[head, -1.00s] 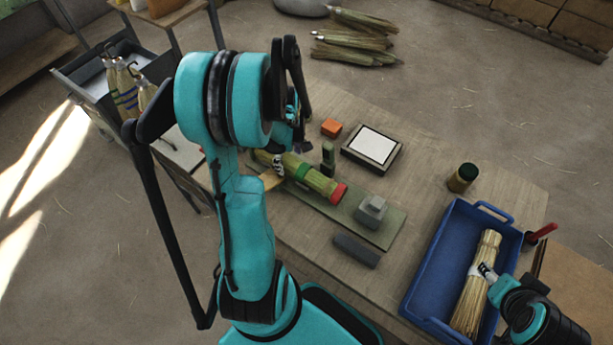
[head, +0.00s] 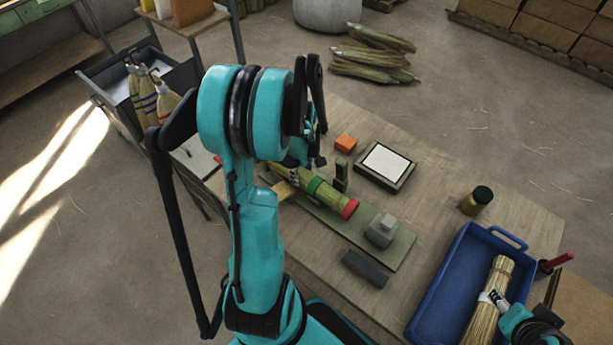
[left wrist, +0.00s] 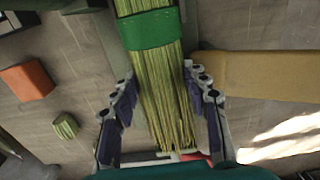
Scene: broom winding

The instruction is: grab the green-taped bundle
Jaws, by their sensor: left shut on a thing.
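The green-taped bundle (head: 325,194) lies on the green mat on the table, with a green band around it and a red far end. In the left wrist view the bundle (left wrist: 165,108) runs between my fingers, its straw ends near the palm and the green band beyond the fingertips. My left gripper (left wrist: 160,85) is shut on the bundle; in the head view my arm partly hides this grip. My right gripper (head: 495,299) is at a pale straw bundle (head: 501,273) in the blue bin (head: 446,283); its jaws are too small to judge.
The mat (head: 404,247) also holds a grey block (head: 381,230). Nearby are a dark bar (head: 365,269), an orange block (head: 345,143), a framed white pad (head: 386,165) and a green-lidded jar (head: 477,200). A wooden strip (left wrist: 255,76) lies beside the bundle.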

